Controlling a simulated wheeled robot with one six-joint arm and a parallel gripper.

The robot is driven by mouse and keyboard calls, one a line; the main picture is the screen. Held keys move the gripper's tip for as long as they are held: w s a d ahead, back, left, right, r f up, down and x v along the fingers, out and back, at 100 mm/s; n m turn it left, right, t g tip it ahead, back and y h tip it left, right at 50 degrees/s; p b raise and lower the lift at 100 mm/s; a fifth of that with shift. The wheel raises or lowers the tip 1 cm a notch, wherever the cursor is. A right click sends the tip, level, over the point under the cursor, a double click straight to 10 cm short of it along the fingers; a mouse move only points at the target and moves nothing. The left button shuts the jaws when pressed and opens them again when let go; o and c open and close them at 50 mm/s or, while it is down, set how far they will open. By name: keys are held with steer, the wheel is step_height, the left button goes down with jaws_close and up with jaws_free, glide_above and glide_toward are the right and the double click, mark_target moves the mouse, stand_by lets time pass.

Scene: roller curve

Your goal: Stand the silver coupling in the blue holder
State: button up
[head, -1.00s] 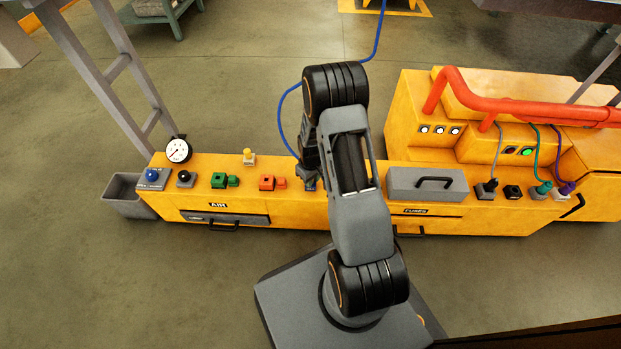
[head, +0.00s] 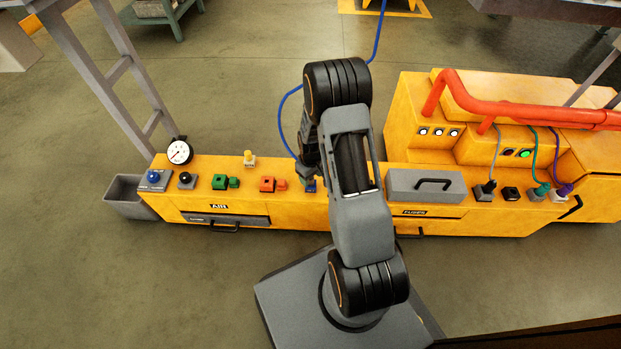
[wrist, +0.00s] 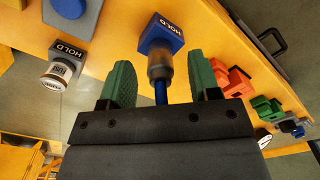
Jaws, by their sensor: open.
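The silver coupling (wrist: 160,66) is in the middle of the wrist view, with a blue hose (wrist: 161,92) leading from it towards my gripper. Its far end meets the blue holder (wrist: 161,36), a block labelled HOLD. It appears to stand in the holder, but I cannot tell how deep it sits. My gripper (wrist: 160,84) is open, with one green fingertip on each side of the coupling and hose and a gap on both sides. In the head view a bit of the blue holder (head: 311,186) shows beside my arm; the coupling is hidden there.
Orange (wrist: 232,76) and green (wrist: 265,107) blocks stand on the yellow bench (head: 340,212). Another HOLD stand (wrist: 66,56) with a pale cylinder is on the other side. A grey lidded box (head: 427,187) is to the right. The blue hose (head: 376,46) rises behind my arm.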

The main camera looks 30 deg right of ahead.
step_height(320, 180, up, 11)
steer(key=p, duration=0.4)
stand_by(0.4)
steer(key=s+a+r+m+t+p, duration=0.1)
steer(key=s+a+r+p, duration=0.1)
steer(key=r+p, duration=0.95)
steer(key=s+a+r+t+p, duration=0.1)
steer(key=s+a+r+p, duration=0.2)
steer(key=r, duration=1.5)
steer(key=s+a+r+p, duration=0.1)
steer(key=s+r+p, duration=0.2)
steer(key=r+p, duration=0.2)
steer(key=s+a+r+m+t+p, duration=0.1)
steer(key=s+r+p, duration=0.3)
steer(key=r, duration=0.8)
steer(key=s+a+r+m+p, duration=0.1)
steer(key=s+a+r+p, duration=0.2)
steer(key=r+p, duration=0.5)
steer(key=shift+s+r+t, duration=0.3)
steer(key=shift+s+r, duration=0.1)
steer(key=shift+s, duration=0.05)
steer(key=shift+c, duration=0.5)
